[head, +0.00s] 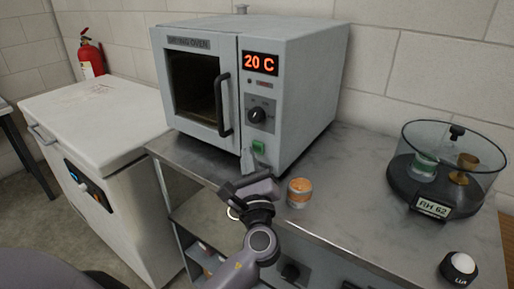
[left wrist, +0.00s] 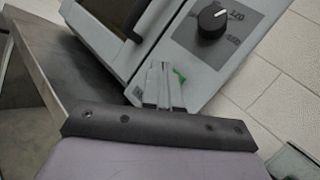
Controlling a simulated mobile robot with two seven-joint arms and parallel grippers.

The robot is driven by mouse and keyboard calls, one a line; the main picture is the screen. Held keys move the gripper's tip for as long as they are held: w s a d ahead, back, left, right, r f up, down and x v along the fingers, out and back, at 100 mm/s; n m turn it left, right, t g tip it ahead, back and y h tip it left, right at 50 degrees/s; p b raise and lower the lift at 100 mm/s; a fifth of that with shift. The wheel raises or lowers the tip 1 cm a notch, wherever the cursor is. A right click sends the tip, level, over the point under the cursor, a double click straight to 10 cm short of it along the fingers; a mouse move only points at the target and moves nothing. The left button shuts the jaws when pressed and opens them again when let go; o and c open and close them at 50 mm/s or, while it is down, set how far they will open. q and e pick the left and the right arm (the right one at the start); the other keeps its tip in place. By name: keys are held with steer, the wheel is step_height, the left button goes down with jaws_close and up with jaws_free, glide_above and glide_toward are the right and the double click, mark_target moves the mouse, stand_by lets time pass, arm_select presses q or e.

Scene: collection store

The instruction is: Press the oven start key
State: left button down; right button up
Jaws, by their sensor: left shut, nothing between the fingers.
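The grey drying oven (head: 290,50) stands on the worktop with its door closed and its display reading 20 C. Its green start key (head: 259,147) is low on the front panel, below the dial (head: 257,115). My left gripper (head: 247,158) is shut and empty, with its fingertips close to the key at its lower left. In the left wrist view, my left gripper's fingers (left wrist: 163,88) partly cover the green key (left wrist: 180,76), and the dial (left wrist: 212,20) shows above. I cannot tell whether the fingertips touch the key or panel. My right gripper is not in view.
A small jar with an orange top (head: 299,193) stands on the worktop (head: 350,165) just right of my left gripper. A glass desiccator (head: 447,165) and a white-topped round device (head: 459,267) are at the right. A white chest cabinet (head: 95,120) stands at the left.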

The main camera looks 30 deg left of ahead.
arm_select(q)
steer(key=shift+w, duration=0.1)
steer(key=shift+w, duration=0.35)
steer(key=shift+w+d, duration=0.1)
steer(key=shift+w, duration=0.35)
stand_by(0.8)
steer(key=shift+s, duration=0.9)
steer(key=shift+s, duration=0.1)
steer(key=shift+s, duration=0.35)
steer(key=s, duration=0.1)
steer(key=s+p, duration=0.1)
steer(key=s, duration=0.2)
steer(key=shift+a, duration=0.25)
